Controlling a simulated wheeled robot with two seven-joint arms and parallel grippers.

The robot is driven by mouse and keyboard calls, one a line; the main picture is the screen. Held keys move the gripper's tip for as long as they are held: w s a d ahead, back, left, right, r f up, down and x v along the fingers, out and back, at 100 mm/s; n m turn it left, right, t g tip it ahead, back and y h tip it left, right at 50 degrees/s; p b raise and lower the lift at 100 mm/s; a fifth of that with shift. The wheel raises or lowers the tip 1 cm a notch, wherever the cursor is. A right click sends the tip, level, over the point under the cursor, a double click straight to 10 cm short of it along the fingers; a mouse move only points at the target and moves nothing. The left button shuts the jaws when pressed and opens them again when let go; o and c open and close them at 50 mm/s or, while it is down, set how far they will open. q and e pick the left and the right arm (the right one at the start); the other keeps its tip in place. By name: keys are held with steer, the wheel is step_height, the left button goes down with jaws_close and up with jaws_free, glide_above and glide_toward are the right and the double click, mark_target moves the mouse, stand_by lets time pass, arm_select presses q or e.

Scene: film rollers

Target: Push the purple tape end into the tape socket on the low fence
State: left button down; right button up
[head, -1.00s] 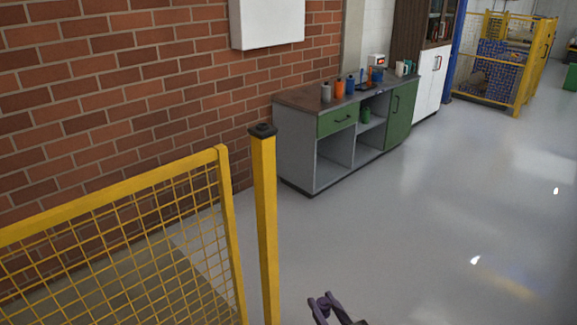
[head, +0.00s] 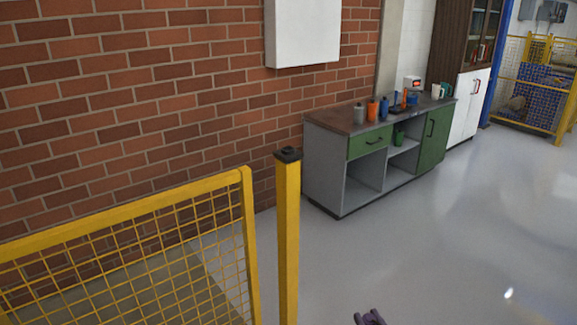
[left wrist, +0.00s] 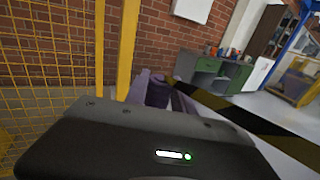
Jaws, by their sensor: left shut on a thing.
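My left gripper (head: 370,318) shows only as purplish tips at the bottom edge of the head view. In the left wrist view the purple tape end (left wrist: 150,84) is at the gripper (left wrist: 168,98), which is shut on it; the dark housing hides much of the grip. Black-and-yellow tape (left wrist: 247,126) runs from there to the right. The low fence (head: 120,216) is yellow mesh at the left, with a separate yellow post (head: 288,235) beside its end. The gripper is right of the post in the head view. I cannot make out the tape socket. My right gripper is not in view.
A brick wall (head: 150,100) stands behind the fence. A grey and green workbench (head: 325,172) with bottles on top stands along it, beyond the post. The grey floor (head: 450,250) at the right is clear. A yellow cage (head: 540,95) stands far right.

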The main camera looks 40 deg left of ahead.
arm_select(q)
steer(key=w+a+r+t+h, duration=0.1)
steer(key=w+a+r, duration=0.4)
steer(key=w+r, duration=0.25)
steer(key=w+a+r, duration=0.5)
steer(key=w+r, duration=0.2)
steer(key=r, duration=0.2)
steer(key=s+a+r, duration=0.2)
steer(key=a+r, duration=0.8)
steer(key=r, duration=0.4)
steer(key=s+a+r+g+y+p, duration=0.1)
steer(key=a+r, duration=1)
steer(key=r, duration=0.3)
steer(key=shift+s+a, duration=0.25)
steer(key=shift+s, duration=0.1)
steer(key=shift+f, duration=0.15)
step_height(320, 180, down, 7)
steer(key=b, duration=0.6)
steer(key=shift+f, duration=0.15)
steer(key=shift+y+b, duration=0.3)
steer(key=shift+b, duration=0.15)
